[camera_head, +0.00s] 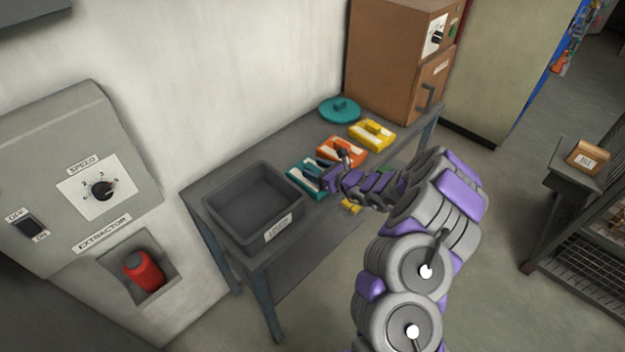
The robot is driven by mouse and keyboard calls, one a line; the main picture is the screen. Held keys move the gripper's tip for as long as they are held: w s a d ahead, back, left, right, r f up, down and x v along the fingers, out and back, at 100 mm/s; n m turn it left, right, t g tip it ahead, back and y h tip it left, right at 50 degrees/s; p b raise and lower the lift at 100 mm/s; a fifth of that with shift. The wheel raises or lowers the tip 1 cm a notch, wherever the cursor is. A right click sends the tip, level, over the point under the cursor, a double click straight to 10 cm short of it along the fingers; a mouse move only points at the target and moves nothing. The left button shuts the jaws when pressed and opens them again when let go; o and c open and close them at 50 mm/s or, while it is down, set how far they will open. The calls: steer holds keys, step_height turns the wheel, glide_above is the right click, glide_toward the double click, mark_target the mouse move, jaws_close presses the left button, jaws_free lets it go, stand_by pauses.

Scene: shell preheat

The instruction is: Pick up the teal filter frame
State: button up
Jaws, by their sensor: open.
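The teal filter frame (297,169) lies on the grey table just right of the dark bin. It has a pale middle, and part of it is hidden behind my gripper. My gripper (327,171) is open at its right side, with the fingers pointing left over it. I cannot tell whether the fingers touch the frame or hover above it. No object shows held between them.
A dark bin (254,238) with a label stands left on the table. An orange frame (333,148), a yellow frame (372,135) and a round teal lid (340,108) lie further back. A brown oven-like box (388,58) closes the far end.

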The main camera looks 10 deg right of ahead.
steer(key=shift+x, duration=0.95)
jaws_close()
